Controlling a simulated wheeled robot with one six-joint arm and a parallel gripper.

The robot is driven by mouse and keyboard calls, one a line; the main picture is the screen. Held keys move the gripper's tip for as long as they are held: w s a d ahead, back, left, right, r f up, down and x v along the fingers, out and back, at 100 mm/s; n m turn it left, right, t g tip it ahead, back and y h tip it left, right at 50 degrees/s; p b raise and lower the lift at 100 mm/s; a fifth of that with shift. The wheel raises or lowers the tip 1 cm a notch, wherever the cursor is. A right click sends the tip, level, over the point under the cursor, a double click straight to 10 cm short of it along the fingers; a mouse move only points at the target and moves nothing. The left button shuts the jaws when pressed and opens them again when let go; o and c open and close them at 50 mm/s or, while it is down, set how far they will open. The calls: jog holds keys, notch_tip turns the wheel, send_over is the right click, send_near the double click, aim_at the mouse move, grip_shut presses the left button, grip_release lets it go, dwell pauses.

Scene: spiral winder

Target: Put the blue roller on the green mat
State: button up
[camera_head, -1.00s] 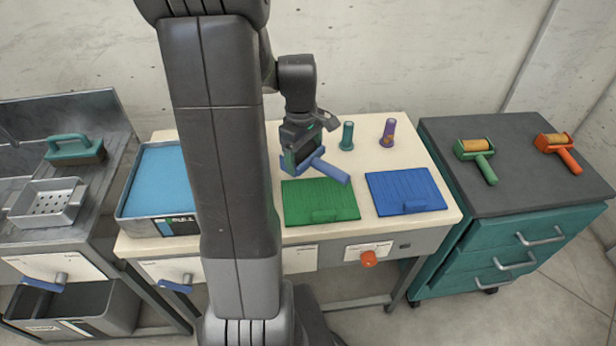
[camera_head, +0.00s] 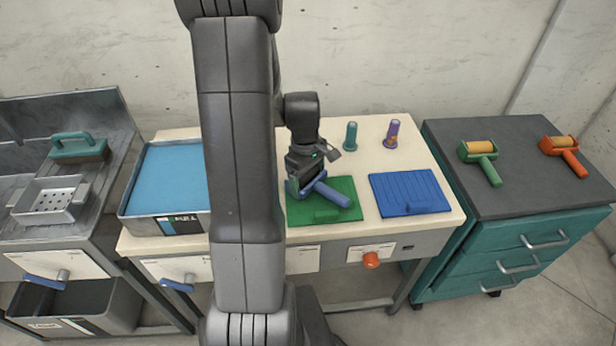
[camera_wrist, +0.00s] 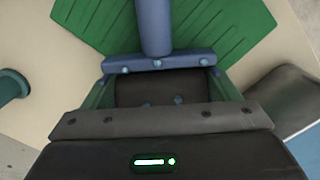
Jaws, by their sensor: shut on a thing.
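The blue roller (camera_head: 330,193) is in my gripper (camera_head: 306,183), over the green mat (camera_head: 325,212) on the cream table. Its handle points toward the right and front of the mat. In the wrist view the blue roller (camera_wrist: 155,30) lies across the green mat (camera_wrist: 100,22), its frame between the fingers of my gripper (camera_wrist: 165,90). My gripper is shut on the roller. I cannot tell whether the roller touches the mat; its roller part is mostly hidden by the gripper.
A blue mat (camera_head: 410,192) lies to the right. A teal bottle (camera_head: 350,135) and a purple one (camera_head: 392,133) stand behind. A blue-filled tray (camera_head: 165,180) is at left. Green (camera_head: 482,158) and orange (camera_head: 565,153) rollers lie on the right cabinet.

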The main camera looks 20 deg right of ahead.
jog(key=o, duration=1)
jog(key=shift+o, duration=0.2)
notch_tip(320, 180, up, 12)
jog(key=p, duration=0.1)
jog(key=shift+w+a+r, duration=0.2)
jog(key=shift+w, duration=0.1)
